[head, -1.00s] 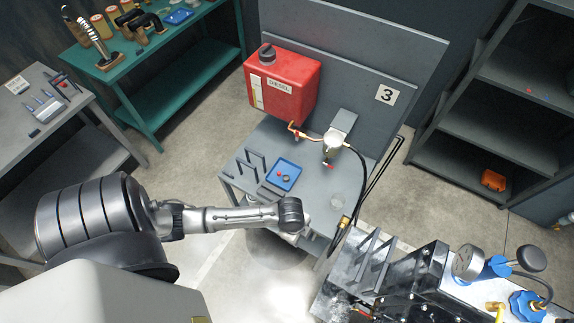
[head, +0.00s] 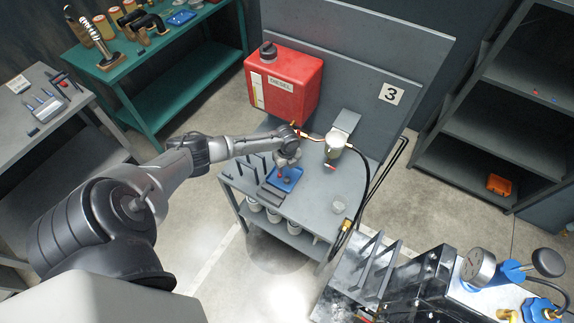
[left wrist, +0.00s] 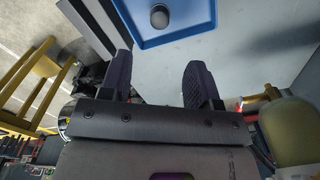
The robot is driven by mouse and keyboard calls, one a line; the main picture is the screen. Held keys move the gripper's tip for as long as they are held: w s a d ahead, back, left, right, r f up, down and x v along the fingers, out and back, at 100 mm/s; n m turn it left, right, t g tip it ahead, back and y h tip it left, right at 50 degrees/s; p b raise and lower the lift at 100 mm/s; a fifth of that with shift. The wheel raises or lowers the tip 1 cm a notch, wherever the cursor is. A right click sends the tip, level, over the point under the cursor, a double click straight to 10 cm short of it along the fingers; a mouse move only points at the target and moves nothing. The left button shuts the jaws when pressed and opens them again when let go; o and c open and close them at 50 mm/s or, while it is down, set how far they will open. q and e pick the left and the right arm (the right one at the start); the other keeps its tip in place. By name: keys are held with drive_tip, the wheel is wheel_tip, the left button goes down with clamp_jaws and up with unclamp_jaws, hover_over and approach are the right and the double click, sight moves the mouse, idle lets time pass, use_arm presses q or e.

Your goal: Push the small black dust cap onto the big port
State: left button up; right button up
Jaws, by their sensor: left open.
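The small black dust cap (left wrist: 159,16) sits in the blue tray (left wrist: 178,37) at the top of the left wrist view. In the head view the blue tray (head: 297,177) lies on the grey bench, partly covered by my left gripper (head: 285,168). In the left wrist view my left gripper (left wrist: 158,72) has its two dark fingers apart with nothing between them. The cap is beyond the fingertips, not touching them. A pale round filter unit (head: 335,143) with a hose stands right of the tray. I cannot tell which opening is the big port. My right gripper is not in view.
Upright dark plates stand left of the tray. A black hose (head: 364,185) runs down the bench's right side. The front-middle bench top is mostly free.

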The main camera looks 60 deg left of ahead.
sight(287, 179)
use_arm(q)
drive_tip(key=shift+f+b, duration=1.2)
drive_tip(key=shift+f, duration=0.35)
wheel_tip(287, 179, down, 7)
drive_tip(key=b, duration=0.6)
drive_tip(key=shift+f, duration=0.1)
drive_tip(key=shift+c, duration=0.4)
drive_tip(key=c, duration=0.8)
drive_tip(key=shift+c, duration=0.2)
drive_tip(key=shift+r+p, duration=2.15)
drive_tip(key=shift+r, duration=0.4)
